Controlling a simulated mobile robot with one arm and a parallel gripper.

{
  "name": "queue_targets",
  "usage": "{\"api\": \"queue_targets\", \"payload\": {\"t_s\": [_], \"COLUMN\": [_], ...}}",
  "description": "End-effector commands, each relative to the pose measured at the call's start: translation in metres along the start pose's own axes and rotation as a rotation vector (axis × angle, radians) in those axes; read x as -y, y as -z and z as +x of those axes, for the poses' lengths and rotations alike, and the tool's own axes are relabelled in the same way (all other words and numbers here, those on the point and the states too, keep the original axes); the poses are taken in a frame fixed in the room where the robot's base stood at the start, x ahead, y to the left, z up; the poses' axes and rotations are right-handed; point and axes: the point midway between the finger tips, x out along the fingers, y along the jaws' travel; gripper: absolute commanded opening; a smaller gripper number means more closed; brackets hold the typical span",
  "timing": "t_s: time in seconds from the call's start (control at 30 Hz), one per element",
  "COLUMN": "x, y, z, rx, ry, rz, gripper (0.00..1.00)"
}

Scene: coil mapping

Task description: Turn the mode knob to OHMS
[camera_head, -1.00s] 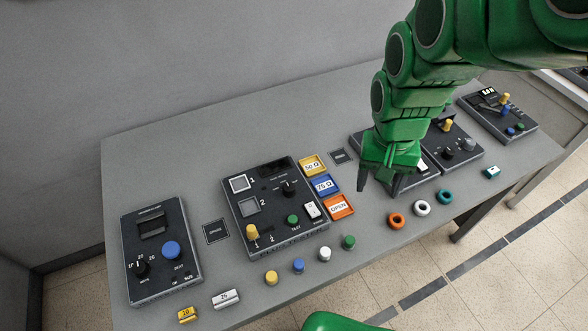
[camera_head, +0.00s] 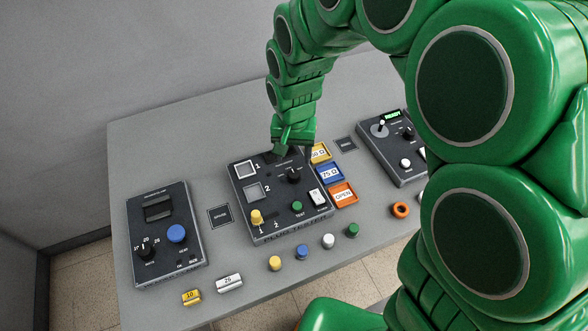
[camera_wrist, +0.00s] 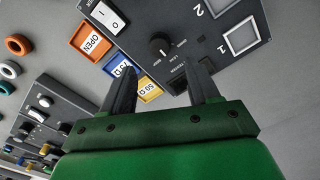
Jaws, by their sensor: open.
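A black knob (camera_head: 293,176) sits on the dark plug tester panel (camera_head: 245,192), right of its square windows. It also shows in the wrist view (camera_wrist: 161,46) with a white pointer line and small labels around it. I cannot read the labels surely, so which one it points to is unclear. My gripper (camera_head: 292,154) is open and empty above the back edge of this panel. In the wrist view the two dark fingers (camera_wrist: 162,70) are apart, with the knob just beyond their tips and roughly between them. The gripper is not touching the knob.
Loose plugs (camera_head: 302,252) stand in front. Another panel (camera_head: 190,257) is at left.

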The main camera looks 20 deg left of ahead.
Motion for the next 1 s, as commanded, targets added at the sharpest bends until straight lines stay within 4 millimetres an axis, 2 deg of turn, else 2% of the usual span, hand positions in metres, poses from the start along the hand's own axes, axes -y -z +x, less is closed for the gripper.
{"api": "queue_targets", "payload": {"t_s": [0.17, 0.63, 0.77, 1.0], "x": [-0.001, -0.001, -0.001, -0.001], "y": [0.0, -0.001, -0.001, 0.0], "z": [0.012, 0.069, 0.076, 0.076], "rx": [0.003, 0.002, 0.003, 0.001], "ry": [-0.002, -0.002, -0.002, -0.001], "rz": [0.0, -0.001, -0.001, 0.0], "gripper": [0.6, 0.6, 0.6, 0.6]}}
